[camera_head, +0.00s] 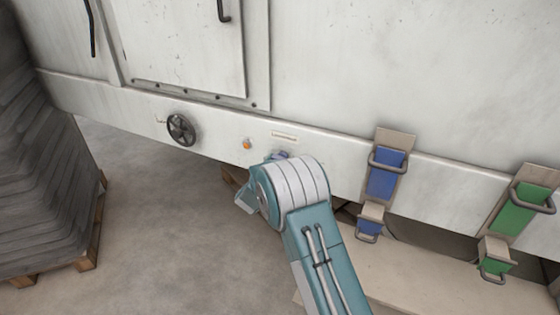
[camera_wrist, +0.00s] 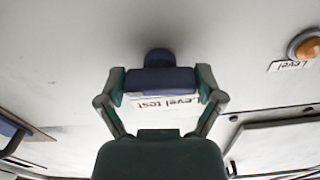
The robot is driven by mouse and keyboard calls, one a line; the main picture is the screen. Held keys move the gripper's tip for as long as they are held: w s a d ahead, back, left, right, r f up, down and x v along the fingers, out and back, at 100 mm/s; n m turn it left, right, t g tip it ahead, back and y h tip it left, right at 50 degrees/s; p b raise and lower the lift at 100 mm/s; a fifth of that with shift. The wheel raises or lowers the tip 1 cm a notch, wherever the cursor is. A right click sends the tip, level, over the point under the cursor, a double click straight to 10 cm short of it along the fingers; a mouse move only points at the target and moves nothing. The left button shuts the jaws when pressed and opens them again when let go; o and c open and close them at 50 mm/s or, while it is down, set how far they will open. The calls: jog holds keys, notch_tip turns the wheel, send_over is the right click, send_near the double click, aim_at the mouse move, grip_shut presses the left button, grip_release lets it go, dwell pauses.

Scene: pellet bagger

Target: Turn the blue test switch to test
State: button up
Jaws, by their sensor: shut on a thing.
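The blue test switch (camera_wrist: 152,80) is a dark blue knob on the white panel, with a round part behind its wide front bar. My gripper (camera_wrist: 161,83) is shut on the bar, one finger at each end. A label (camera_wrist: 163,102) reading "Level test" shows upside down between the fingers in the wrist view. In the head view only a bluish bit of the switch (camera_head: 279,155) shows beside my wrist, and my fingers are mostly hidden. I cannot tell from these frames which setting the switch points to.
An orange indicator (camera_head: 246,145) labelled "Level" sits on the panel near the switch. A black handwheel (camera_head: 181,129) is farther left. A blue latch (camera_head: 383,178) and a green latch (camera_head: 522,209) are to the right. A wrapped stack (camera_head: 40,180) stands at far left.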

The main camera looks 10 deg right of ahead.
jog(key=m, duration=0.5)
jog(key=shift+a, duration=0.15)
jog(key=m, duration=0.5)
jog(key=shift+s+f+m, duration=0.1)
jog(key=shift+f+m, duration=0.05)
jog(key=shift+m, duration=0.15)
dwell(0.3)
jog(key=o, duration=0.8)
jog(key=shift+o, duration=0.3)
